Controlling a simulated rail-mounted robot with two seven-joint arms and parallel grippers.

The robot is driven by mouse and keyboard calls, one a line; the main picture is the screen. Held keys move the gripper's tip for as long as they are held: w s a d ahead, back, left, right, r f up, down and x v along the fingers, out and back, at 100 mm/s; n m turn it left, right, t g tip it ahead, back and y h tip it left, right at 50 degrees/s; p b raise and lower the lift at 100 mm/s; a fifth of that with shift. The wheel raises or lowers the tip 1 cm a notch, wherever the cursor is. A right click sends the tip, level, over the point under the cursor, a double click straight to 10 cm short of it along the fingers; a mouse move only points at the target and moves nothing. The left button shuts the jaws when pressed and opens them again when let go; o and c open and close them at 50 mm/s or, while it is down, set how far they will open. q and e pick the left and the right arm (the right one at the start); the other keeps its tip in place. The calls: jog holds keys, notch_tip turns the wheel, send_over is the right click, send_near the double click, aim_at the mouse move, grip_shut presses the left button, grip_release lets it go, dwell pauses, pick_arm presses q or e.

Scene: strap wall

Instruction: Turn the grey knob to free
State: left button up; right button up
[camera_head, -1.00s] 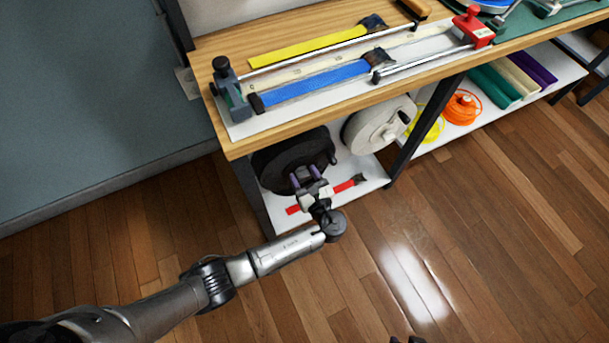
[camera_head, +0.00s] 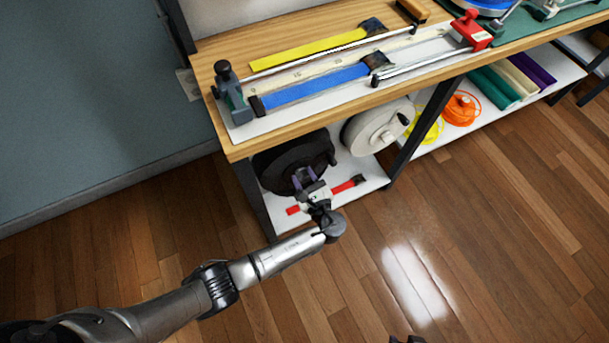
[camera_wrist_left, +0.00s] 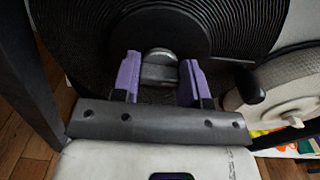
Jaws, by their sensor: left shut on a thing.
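The grey knob (camera_wrist_left: 160,68) sits at the hub of a large black coiled strap reel (camera_wrist_left: 75,40), seen in the left wrist view. The same reel (camera_head: 268,163) stands on the white lower shelf in the head view, where the knob is hidden or too small to tell. My left gripper (camera_wrist_left: 160,78) has its two purple fingers on either side of the knob and is shut on it. In the head view my left gripper (camera_head: 304,179) is in front of the reel. At the bottom edge, a dark tip (camera_head: 407,339) shows, perhaps my right gripper.
A white reel (camera_head: 372,128) stands right of the black one. A table leg (camera_head: 253,198) is close on the left. The wooden benchtop (camera_head: 235,150) overhangs. The floor in front is clear.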

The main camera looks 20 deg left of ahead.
pick_arm(q)
jog(key=n, duration=0.3)
jog(key=shift+n, duration=0.4)
jog(key=n+b, duration=0.1)
jog(key=n, duration=0.2)
jog(key=shift+s+f+n, duration=0.1)
jog(key=shift+f+n, duration=0.05)
jog(key=shift+n, duration=0.15)
jog(key=shift+a+f+n+b, duration=0.1)
jog(key=shift+n+b, duration=1.55)
jog(key=shift+n, duration=1.95)
jog(key=o, duration=0.9)
